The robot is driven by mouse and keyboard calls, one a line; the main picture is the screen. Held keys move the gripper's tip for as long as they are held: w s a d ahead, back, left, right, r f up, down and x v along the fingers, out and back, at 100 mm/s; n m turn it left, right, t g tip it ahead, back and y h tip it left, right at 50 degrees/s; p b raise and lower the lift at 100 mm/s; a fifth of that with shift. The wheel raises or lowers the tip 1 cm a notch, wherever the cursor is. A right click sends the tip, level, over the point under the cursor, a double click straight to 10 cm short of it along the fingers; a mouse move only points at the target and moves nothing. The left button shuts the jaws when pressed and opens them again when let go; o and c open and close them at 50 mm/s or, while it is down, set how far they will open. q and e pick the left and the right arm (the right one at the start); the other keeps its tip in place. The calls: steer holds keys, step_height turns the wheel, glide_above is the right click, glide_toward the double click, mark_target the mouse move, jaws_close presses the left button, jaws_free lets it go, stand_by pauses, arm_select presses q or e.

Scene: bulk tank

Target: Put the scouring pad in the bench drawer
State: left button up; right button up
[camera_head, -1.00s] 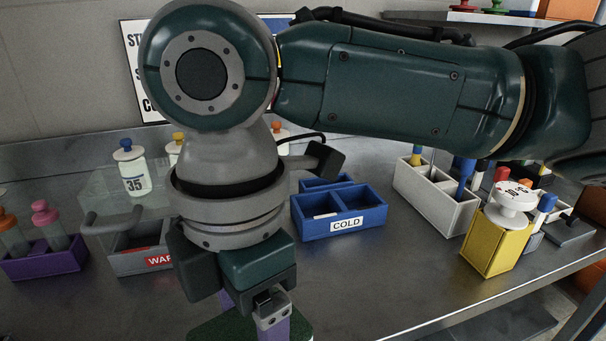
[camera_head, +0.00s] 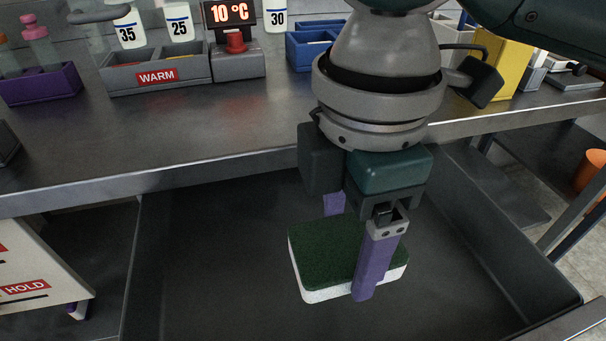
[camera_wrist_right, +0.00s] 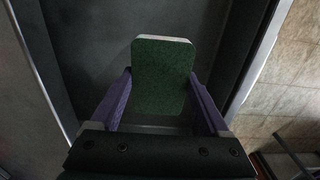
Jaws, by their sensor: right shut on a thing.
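The scouring pad (camera_head: 325,255) has a dark green top and a white underside. My right gripper (camera_head: 350,247) is shut on it, with one purple finger on each side. The pad also shows between the fingers in the right wrist view (camera_wrist_right: 162,78). The bench drawer (camera_head: 215,260) is pulled open below the bench front. It is dark grey, and its visible floor looks empty. The pad is inside the drawer's outline as seen from above. I cannot tell whether it touches the floor. My left gripper is not in view.
The metal bench top (camera_head: 210,130) runs behind the drawer. On it stand a grey WARM rack (camera_head: 155,75), a purple rack (camera_head: 40,85), a 10 °C display (camera_head: 232,35) and a blue rack (camera_head: 305,48). The drawer's right wall (camera_head: 490,240) rises near my right gripper.

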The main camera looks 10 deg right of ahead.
mark_target(346, 244)
step_height(346, 244, down, 8)
steer(key=shift+r+b, duration=0.25)
steer(key=shift+b, duration=0.75)
steer(key=shift+f, duration=0.1)
steer(key=o, duration=1)
steer(key=shift+o, duration=0.2)
step_height(346, 244, up, 12)
steer(key=p, duration=0.4)
steer(key=shift+a+r, duration=0.1)
steer(key=shift+r, duration=0.1)
